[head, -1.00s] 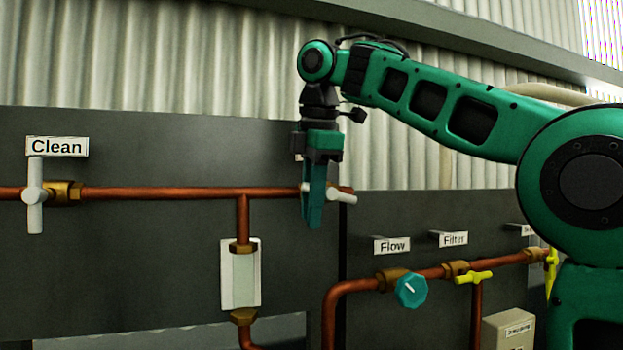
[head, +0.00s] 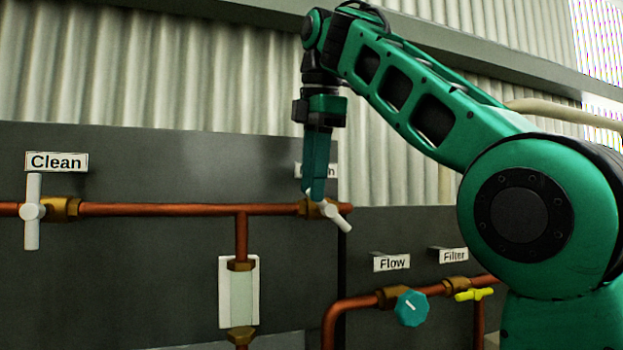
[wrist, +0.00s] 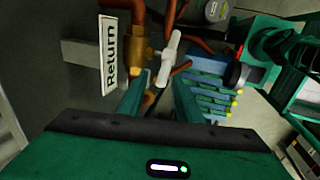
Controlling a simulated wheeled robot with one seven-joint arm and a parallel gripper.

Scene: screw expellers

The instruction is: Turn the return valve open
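The return valve has a white bar handle (head: 334,215) on a brass fitting at the right end of the upper copper pipe. In the head view the handle slants down to the right. Its label is mostly hidden behind my gripper but reads "Return" in the wrist view (wrist: 110,57). My gripper (head: 315,193) points down, with its fingertips at the handle's upper left part. In the wrist view the fingers are apart, and the near end of the white handle (wrist: 171,50) reaches toward the gap between them. I cannot tell whether a finger touches it.
The "Clean" valve (head: 32,212) stands upright at the left on the same copper pipe (head: 170,209). A white-framed sight glass (head: 239,291) hangs below it. A teal flow knob (head: 411,308) and a yellow filter valve (head: 474,295) are at the lower right.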

